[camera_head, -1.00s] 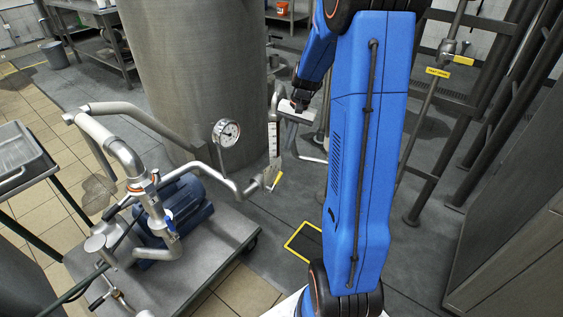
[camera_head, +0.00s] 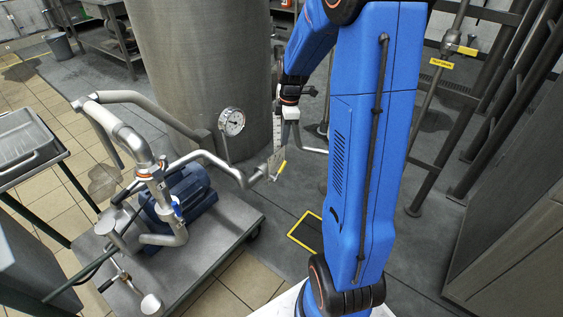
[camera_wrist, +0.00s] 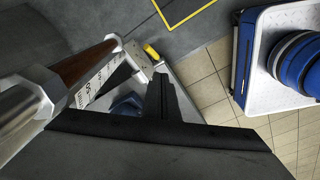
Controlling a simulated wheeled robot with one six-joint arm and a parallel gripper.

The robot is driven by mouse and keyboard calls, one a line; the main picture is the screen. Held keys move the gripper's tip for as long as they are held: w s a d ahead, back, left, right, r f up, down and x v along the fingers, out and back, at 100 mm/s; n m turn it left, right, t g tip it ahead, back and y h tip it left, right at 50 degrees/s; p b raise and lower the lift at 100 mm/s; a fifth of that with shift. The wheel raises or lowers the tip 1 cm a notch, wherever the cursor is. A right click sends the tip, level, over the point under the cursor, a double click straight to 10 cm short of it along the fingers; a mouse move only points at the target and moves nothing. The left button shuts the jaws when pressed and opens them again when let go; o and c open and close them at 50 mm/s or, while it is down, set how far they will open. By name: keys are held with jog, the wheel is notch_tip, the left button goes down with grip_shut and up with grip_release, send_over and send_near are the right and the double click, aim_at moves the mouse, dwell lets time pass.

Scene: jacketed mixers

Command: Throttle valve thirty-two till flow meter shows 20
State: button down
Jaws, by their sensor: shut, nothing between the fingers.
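A flow meter tube with a printed scale (camera_head: 278,136) stands on the pipe end beside the big tank. In the wrist view its scale (camera_wrist: 97,82) is at left, beside a brown-red tube; I cannot read the value. A yellow valve lever (camera_head: 283,167) sits at the tube's foot, and it also shows in the wrist view (camera_wrist: 151,51). No number thirty-two is legible on it. My gripper (camera_head: 291,141) points down just right of the tube, partly lost against the pipes. In the wrist view its fingers (camera_wrist: 160,77) are together and empty, apart from the lever.
A round gauge (camera_head: 232,121) stands left of the tube. The pump cart (camera_head: 218,243) fills the lower left, with the tank (camera_head: 205,75) behind. At right are a pipe rack with a yellow tag (camera_head: 441,63) and another yellow handle (camera_head: 467,50). Floor near the yellow-edged square (camera_head: 305,234) is clear.

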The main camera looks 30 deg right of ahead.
jog(key=a+n, duration=0.1)
jog(key=n, duration=0.7)
send_near(283, 165)
notch_tip(283, 165, down, 5)
jog(key=a, duration=0.2)
jog(key=shift+s+d+f, duration=0.2)
jog(key=shift+f, duration=0.4)
jog(key=shift+w+d+f, duration=0.3)
jog(key=shift+d+f, duration=0.25)
jog(key=shift+r, duration=0.1)
